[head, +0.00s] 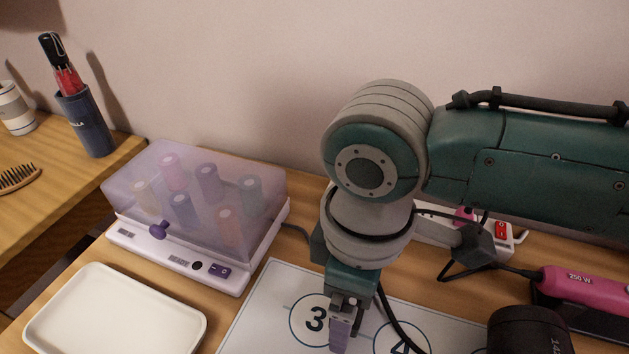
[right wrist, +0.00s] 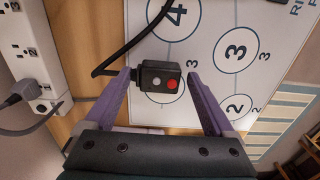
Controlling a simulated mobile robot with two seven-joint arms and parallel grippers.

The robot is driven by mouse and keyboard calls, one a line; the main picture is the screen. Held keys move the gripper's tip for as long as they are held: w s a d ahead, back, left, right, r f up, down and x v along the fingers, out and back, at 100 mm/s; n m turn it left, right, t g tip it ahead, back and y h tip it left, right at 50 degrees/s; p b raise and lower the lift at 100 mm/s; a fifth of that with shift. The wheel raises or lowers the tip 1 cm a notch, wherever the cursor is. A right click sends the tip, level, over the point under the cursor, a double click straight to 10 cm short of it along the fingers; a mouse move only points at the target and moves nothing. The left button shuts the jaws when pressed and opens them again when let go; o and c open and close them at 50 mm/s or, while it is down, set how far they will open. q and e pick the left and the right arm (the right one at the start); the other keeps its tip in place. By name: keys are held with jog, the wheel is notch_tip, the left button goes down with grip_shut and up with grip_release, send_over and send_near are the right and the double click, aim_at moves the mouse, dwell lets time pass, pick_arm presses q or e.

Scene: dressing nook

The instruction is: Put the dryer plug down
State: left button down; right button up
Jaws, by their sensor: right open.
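The dryer plug (right wrist: 153,77), a black block with a red and a white button, shows in the right wrist view over the white numbered mat (right wrist: 212,75). Its black cable runs off to the upper right. My right gripper (right wrist: 158,78) is open, with one purple finger on each side of the plug. I cannot tell if the plug rests fully on the mat. In the head view my right gripper (head: 342,325) points down over the mat (head: 262,310), and the plug is hidden behind it. My left gripper is not in view.
A power strip (head: 508,240) with a red switch lies behind my arm. A pink 250 W tool (head: 590,288) and a black cylindrical appliance (head: 530,330) lie at the right. A lidded roller box (head: 200,205) and an empty white tray (head: 115,310) stand at the left.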

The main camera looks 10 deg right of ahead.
notch_tip(320, 180, up, 12)
jog(key=p, duration=0.3)
jog(key=s+a+m+t+y, duration=0.2)
jog(key=s+a+m+y, duration=0.1)
jog(key=s+a, duration=0.15)
jog(key=s+d+m+h, duration=0.1)
jog(key=s+d+m, duration=0.2)
jog(key=d, duration=0.4)
jog(key=s+d+f+m+t+h, duration=0.1)
jog(key=s+d+m, duration=0.2)
jog(key=d, duration=0.4)
jog(key=shift+s+f+t+h, duration=0.2)
jog(key=shift+s+t+h, duration=0.15)
jog(key=shift+s, duration=0.5)
jog(key=shift+r+p, duration=0.1)
jog(key=shift+p, duration=0.2)
